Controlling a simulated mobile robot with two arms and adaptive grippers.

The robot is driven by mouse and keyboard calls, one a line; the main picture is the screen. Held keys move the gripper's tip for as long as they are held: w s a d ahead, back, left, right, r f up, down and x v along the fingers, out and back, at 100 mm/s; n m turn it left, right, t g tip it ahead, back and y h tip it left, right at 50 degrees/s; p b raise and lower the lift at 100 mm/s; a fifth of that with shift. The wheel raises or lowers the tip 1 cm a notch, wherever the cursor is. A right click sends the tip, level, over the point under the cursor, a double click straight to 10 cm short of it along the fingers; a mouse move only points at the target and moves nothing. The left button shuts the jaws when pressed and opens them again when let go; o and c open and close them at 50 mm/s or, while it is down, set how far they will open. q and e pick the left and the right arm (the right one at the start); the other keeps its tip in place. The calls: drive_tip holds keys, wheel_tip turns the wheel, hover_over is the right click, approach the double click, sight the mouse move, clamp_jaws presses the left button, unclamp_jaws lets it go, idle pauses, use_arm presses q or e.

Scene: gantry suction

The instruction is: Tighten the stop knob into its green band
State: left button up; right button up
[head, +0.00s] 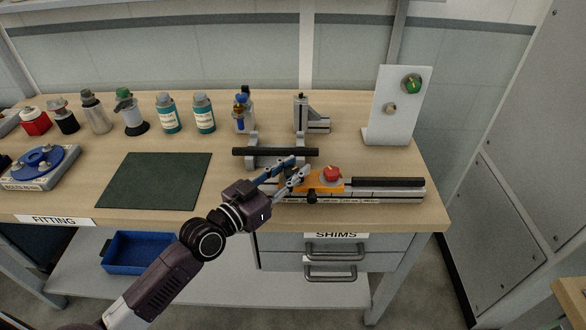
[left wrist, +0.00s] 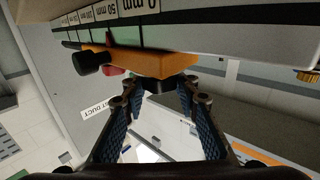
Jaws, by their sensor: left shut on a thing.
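The orange stop (head: 326,183) sits on a grey rail with a scale on its front. It has a red knob (head: 332,173) on top and a black knob (head: 312,197) at its front. My left gripper (head: 303,173) is at the left end of the orange stop. In the left wrist view, the gripper (left wrist: 160,88) is shut on a dark grip (left wrist: 156,84) joined to the orange stop (left wrist: 150,63). The black knob (left wrist: 90,62) there sticks out apart from the fingers. A green band (left wrist: 110,37) shows on the rail near the scale labels. My right gripper is not seen.
A dark bar (head: 275,152) on grey supports lies just behind my gripper. A white panel (head: 400,110) with a green dial (head: 411,84) stands at the right. Bottles (head: 167,113) line the back. The dark green mat (head: 155,181) is bare.

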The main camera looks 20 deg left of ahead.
use_arm(q)
drive_tip(key=shift+r, duration=0.1)
drive_tip(key=o, duration=1.2)
drive_tip(key=v, duration=1.2)
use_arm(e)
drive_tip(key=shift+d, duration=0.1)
